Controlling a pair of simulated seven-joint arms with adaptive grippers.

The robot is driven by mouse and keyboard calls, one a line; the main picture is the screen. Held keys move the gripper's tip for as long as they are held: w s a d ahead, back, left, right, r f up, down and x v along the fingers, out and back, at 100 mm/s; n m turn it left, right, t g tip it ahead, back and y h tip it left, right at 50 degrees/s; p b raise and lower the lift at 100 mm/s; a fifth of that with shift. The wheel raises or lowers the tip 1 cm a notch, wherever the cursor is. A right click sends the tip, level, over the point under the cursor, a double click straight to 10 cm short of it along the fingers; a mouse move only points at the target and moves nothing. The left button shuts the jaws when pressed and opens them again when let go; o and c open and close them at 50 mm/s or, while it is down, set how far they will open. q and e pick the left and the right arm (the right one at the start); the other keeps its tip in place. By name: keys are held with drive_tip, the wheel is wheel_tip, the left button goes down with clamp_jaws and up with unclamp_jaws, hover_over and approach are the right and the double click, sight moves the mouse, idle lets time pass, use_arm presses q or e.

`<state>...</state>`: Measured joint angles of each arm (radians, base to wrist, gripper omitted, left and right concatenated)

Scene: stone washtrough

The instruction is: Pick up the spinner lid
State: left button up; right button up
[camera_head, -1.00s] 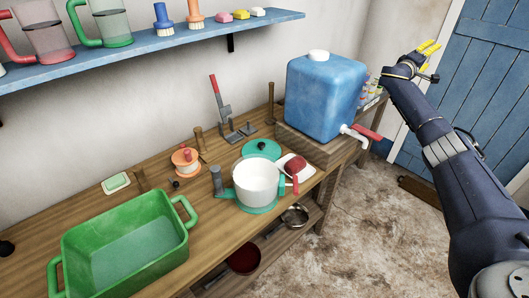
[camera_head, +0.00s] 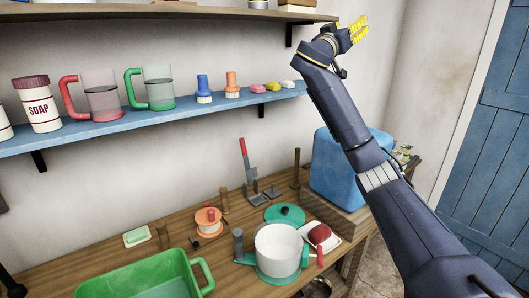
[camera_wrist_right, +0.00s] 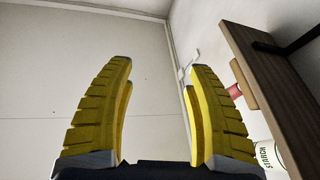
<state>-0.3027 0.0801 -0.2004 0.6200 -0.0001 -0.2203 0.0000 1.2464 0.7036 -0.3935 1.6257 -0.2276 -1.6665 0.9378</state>
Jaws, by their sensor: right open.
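The likely spinner lid is a teal disc with a black knob (camera_head: 285,214). It lies on the wooden bench behind the white spinner tub (camera_head: 278,246), which has a teal base and a red handle. My right gripper (camera_head: 358,29) is raised high, far above the lid, near the end of the upper shelf. Its yellow fingers are apart and empty in the right wrist view (camera_wrist_right: 161,68), where the lid does not show. My left gripper is not in view.
A blue tank (camera_head: 335,170) stands right of the lid, partly behind my right arm. A red soap (camera_head: 319,233) on a dish, a lever with a red handle (camera_head: 245,160) and a green basin (camera_head: 150,278) share the bench. The blue shelf (camera_head: 180,122) holds mugs and brushes.

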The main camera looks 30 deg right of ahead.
drive_tip(key=w+a+f+n+t+y, duration=0.1)
drive_tip(key=w+f+n+y, duration=0.15)
drive_tip(key=f, duration=0.25)
drive_tip(key=w+f+n+t+y, duration=0.1)
drive_tip(key=w+f+y, duration=0.2)
drive_tip(key=f, duration=0.2)
drive_tip(key=n+g+y, duration=0.6)
drive_tip(key=n+y, duration=0.2)
drive_tip(key=y, duration=0.7)
approach(286, 208)
drive_tip(key=x, duration=0.4)
drive_tip(key=shift+s+a+f, duration=0.1)
drive_tip(key=shift+s+f, duration=0.05)
drive_tip(key=shift+s, duration=0.05)
drive_tip(key=shift+x, duration=3.3)
drive_tip(key=shift+w, duration=0.15)
drive_tip(key=shift+c, duration=0.5)
clamp_jaws()
